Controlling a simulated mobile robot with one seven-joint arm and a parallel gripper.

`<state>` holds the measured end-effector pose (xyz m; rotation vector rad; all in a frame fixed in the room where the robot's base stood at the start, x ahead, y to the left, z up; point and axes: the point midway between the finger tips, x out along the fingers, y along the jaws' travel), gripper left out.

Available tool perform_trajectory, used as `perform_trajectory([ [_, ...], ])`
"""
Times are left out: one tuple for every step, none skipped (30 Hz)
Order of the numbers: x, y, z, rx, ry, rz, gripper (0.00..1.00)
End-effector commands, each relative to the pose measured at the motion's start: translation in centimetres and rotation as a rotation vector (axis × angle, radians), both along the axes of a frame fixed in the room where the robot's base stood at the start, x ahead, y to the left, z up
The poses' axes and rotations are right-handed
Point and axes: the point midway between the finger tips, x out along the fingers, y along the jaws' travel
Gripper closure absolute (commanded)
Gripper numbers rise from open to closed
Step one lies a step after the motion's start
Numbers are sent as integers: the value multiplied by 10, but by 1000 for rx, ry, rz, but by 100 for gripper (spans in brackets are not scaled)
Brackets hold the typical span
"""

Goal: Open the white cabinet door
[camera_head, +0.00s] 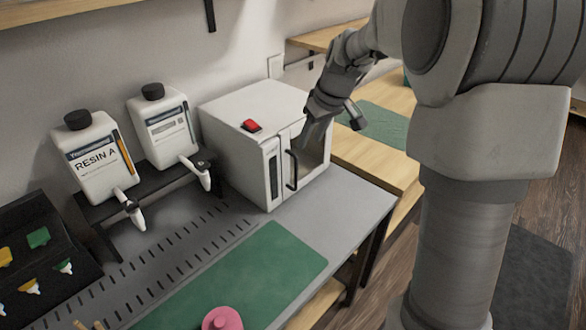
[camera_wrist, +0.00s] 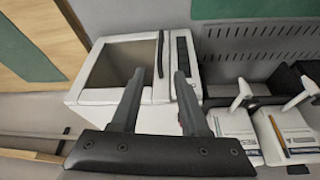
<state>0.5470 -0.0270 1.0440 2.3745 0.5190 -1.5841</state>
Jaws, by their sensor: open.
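The white cabinet (camera_head: 236,112) stands on the grey bench against the wall; it also shows in the wrist view (camera_wrist: 152,118). Its windowed door (camera_head: 314,150) looks shut, and in the wrist view (camera_wrist: 112,62) it lies level with the control panel beside it. A black bar handle (camera_head: 292,169) runs along the door's edge near that panel. My gripper (camera_wrist: 160,73) is open and empty. In the wrist view the handle (camera_wrist: 160,52) appears between and beyond the fingertips; I cannot tell whether they touch. In the head view my gripper (camera_head: 315,130) is at the door's upper part, its fingertips hard to make out.
A red switch (camera_head: 251,125) sits on the cabinet top. Two white bottles (camera_head: 92,158) (camera_head: 165,126) stand in a black rack to the left. A green mat (camera_head: 240,280) lies in front, mostly clear. A wooden table (camera_head: 370,160) is to the right.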

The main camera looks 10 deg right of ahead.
Motion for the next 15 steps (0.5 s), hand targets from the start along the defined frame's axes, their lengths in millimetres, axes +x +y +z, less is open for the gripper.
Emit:
perform_trajectory([
  [2, 2, -9, 0, 3, 2, 55],
  [4, 3, -14, 1, 4, 2, 55],
  [6, 4, -21, 0, 5, 2, 55],
  [8, 5, -27, 0, 5, 2, 55],
  [10, 6, -33, 0, 5, 2, 55],
  [14, 8, -41, 0, 5, 2, 55],
  [16, 9, -48, 0, 6, 2, 55],
  [18, 10, -54, 0, 6, 2, 55],
  [21, 11, -62, 0, 6, 2, 55],
  [23, 12, -68, 0, 6, 2, 55],
  [26, 13, -74, -1, 5, 2, 55],
  [29, 15, -82, -1, 5, 3, 55],
  [31, 16, -89, 0, 5, 3, 55],
  [34, 17, -94, 0, 4, 2, 55],
  [36, 18, -102, -1, 5, 2, 55],
])
